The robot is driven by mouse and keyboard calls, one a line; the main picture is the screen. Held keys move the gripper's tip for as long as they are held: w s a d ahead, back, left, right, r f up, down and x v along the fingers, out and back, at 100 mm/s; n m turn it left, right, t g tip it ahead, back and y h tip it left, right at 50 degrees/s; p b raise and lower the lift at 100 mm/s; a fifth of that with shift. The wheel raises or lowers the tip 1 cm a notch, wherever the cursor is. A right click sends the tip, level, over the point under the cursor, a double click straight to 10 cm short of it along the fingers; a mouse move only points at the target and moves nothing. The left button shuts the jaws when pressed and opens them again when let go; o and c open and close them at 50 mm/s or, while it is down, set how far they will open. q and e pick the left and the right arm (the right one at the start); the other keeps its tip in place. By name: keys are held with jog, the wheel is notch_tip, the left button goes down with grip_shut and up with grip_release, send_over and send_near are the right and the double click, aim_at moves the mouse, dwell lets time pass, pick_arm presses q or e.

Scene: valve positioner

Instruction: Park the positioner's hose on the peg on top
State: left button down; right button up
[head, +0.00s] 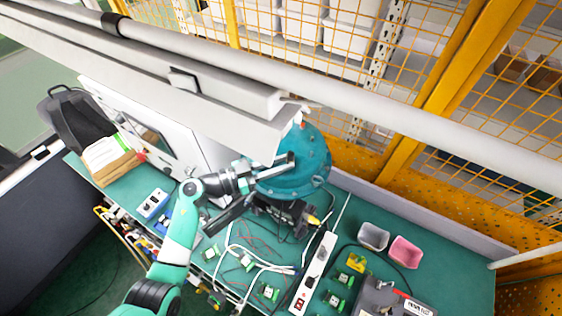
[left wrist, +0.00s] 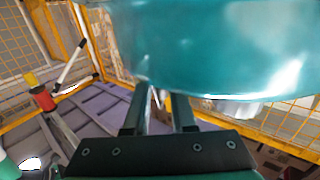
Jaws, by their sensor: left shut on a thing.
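The teal, rounded valve positioner (head: 308,172) stands on the green bench below the grey beam. My left gripper (head: 284,167) is at its left side in the head view. In the left wrist view, the positioner's teal body (left wrist: 220,45) fills the top right, close above the fingers. My left gripper (left wrist: 158,108) is shut on a thin pale piece (left wrist: 157,97), seemingly the hose, mostly hidden between the fingers. My right gripper is out of view.
A white power strip (head: 316,272), small green boards (head: 246,262) and loose cables lie in front. A grey bin (head: 373,237) and a pink bin (head: 405,252) stand to the right. A white cabinet (head: 165,130) is left; yellow mesh fencing closes the back.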

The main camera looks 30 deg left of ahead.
pick_arm(q)
jog(key=shift+f, duration=0.15)
jog(key=c, duration=0.7)
grip_release()
jog(key=shift+o, duration=0.2)
jog(key=v, duration=1.1)
jog(key=shift+s+a, duration=0.2)
jog(key=shift+s, duration=0.05)
